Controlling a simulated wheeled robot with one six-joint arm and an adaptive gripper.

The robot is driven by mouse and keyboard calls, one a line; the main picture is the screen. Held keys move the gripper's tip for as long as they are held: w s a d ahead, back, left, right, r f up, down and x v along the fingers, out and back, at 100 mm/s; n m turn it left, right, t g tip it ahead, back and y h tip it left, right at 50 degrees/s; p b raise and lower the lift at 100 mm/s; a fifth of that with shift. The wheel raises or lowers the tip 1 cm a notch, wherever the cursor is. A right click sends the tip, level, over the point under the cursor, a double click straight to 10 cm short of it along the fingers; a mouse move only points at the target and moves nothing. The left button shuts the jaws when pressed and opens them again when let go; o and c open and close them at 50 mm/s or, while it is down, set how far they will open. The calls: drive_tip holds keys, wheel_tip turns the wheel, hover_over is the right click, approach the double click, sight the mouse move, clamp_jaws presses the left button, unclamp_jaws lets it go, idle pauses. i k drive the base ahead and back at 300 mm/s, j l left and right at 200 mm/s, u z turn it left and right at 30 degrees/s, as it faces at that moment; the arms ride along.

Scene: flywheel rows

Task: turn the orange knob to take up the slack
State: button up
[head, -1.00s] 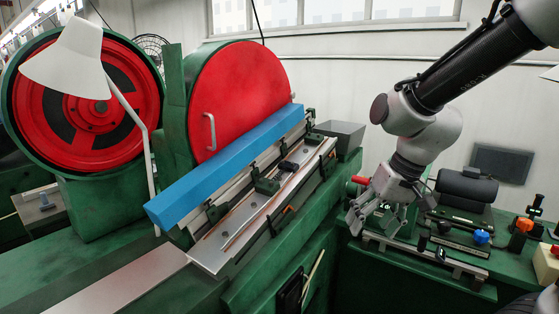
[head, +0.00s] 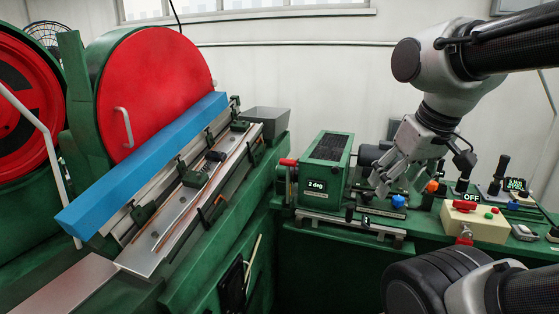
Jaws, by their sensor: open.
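The orange knob (head: 432,187) stands upright on the green bench at the right, just right of a blue knob (head: 398,201). My gripper (head: 386,183) is open and empty, pointing down and to the left. It is above the bench, left of the orange knob and close to the blue knob in the picture. I see no contact with either knob; the exact gap cannot be told from this view. Part of the orange knob's base is hard to make out.
A green box (head: 325,165) with a "2 deg" label and a red handle stands left of my gripper. A large machine with a red wheel (head: 150,90) and blue bar fills the left.

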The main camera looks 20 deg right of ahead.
sight(432, 186)
drive_tip(key=l+z, duration=0.1)
drive_tip(key=z, duration=1.1)
